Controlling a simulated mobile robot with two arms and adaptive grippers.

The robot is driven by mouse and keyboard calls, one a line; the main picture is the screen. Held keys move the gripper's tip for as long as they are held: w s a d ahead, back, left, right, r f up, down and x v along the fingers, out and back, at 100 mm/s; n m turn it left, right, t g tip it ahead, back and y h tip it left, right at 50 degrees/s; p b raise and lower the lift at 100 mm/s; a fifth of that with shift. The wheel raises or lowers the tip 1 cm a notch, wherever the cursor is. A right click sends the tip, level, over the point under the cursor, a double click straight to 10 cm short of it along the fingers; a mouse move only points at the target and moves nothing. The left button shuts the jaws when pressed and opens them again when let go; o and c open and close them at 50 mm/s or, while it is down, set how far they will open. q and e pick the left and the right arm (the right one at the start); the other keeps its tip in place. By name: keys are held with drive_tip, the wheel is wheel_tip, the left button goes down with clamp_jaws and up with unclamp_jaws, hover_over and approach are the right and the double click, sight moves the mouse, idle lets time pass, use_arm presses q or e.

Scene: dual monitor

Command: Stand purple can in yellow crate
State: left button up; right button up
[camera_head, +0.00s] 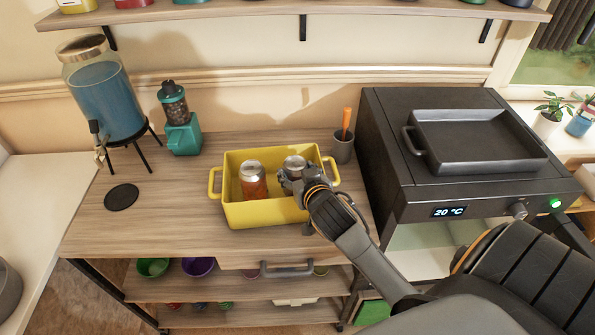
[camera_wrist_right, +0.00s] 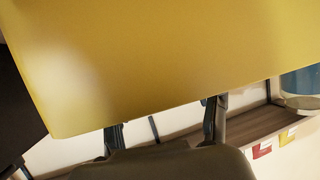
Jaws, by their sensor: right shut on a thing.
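The yellow crate (camera_head: 265,212) stands on the wooden counter. An orange can (camera_head: 252,182) with a silver top stands upright in its left half. A second can (camera_head: 294,163) shows mainly its silver top in the right half; my gripper hides most of its side, so I cannot make out its colour. My right gripper (camera_head: 287,178) reaches over the crate's front right rim and is shut on this second can. In the right wrist view, the crate's wall (camera_wrist_right: 160,60) fills most of the picture and hides the can. My left gripper is out of view.
A cup (camera_head: 342,148) with an orange-handled tool stands right of the crate, beside a dark oven (camera_head: 400,180) carrying a black tray (camera_head: 475,140). A drink dispenser (camera_head: 103,95), a teal grinder (camera_head: 182,135) and a black coaster (camera_head: 121,197) are left.

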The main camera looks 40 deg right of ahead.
drive_tip(key=o, duration=1.5)
drive_tip(key=shift+c, duration=0.2)
drive_tip(key=shift+r, duration=0.1)
drive_tip(key=v, duration=1.2)
